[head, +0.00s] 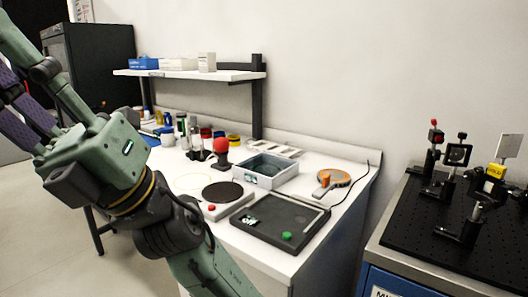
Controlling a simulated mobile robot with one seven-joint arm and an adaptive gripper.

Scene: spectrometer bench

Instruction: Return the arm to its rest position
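My arm, with green links and dark joints, crosses the left side of the head view, close to the camera. It runs from the upper left edge down to the bottom edge and stands in front of the white bench (285,262). The arm hides the left part of the bench.
On the bench are a black tray (268,230) with a green button, a grey bin (265,172), a red-knobbed device (221,148) and an orange-rimmed paddle-like item (334,180). A shelf (190,73) stands behind. Right is a black optical breadboard (480,236) with posts.

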